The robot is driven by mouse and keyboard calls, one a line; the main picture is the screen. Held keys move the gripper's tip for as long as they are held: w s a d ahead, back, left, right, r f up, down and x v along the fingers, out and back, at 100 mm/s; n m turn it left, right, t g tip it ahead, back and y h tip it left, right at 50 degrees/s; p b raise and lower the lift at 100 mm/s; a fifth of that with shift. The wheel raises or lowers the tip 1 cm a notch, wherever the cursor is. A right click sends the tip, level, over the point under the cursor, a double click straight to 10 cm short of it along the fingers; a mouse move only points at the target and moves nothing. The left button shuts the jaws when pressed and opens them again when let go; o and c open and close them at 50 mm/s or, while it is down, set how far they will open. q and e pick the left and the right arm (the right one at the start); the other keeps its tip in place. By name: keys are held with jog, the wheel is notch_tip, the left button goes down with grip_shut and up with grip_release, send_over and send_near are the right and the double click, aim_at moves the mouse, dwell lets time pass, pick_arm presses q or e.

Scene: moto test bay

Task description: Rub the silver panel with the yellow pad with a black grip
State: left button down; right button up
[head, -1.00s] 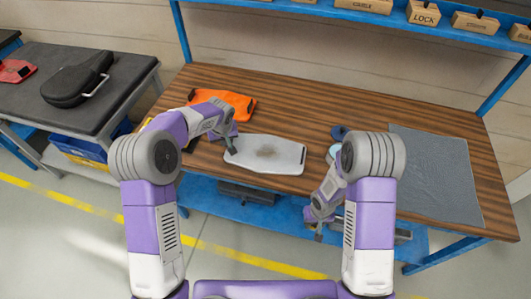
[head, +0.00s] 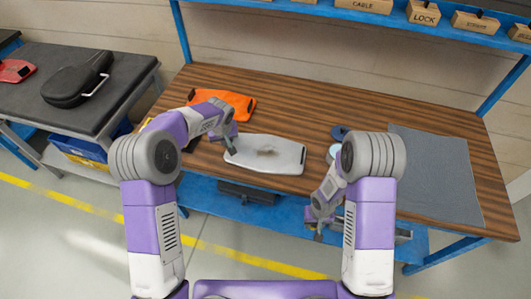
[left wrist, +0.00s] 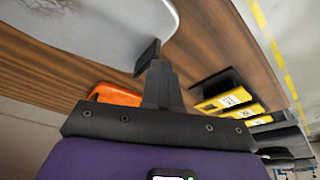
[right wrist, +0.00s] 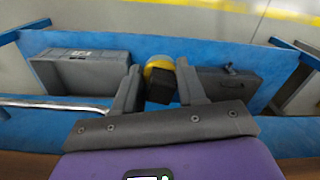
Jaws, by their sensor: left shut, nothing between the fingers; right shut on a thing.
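The silver panel (head: 285,160) lies flat on the wooden bench, with a brownish smudge near its middle. My left gripper (head: 232,147) is shut and empty at the panel's left end. In the left wrist view its closed fingertips (left wrist: 148,58) are close by the edge of the silver panel (left wrist: 90,25); I cannot tell whether they touch. My right gripper (head: 317,230) is off the bench's front edge. In the right wrist view its fingers (right wrist: 158,88) are shut on the yellow pad (right wrist: 157,65) by its black grip. The pad is hardly visible in the head view.
An orange panel (head: 238,102) lies behind my left gripper. A dark blue round item (head: 340,131) and a pale round item are partly hidden by my right arm. A grey mat (head: 440,175) covers the bench's right side. A blue lower shelf (right wrist: 225,55) holds grey cases.

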pick_arm(q)
jog(key=shift+f+b, duration=0.35)
jog(key=shift+f, duration=0.15)
pick_arm(e)
jog(key=shift+f, duration=0.4)
pick_arm(q)
jog(key=shift+r, duration=0.1)
pick_arm(e)
jog(key=shift+r, duration=0.1)
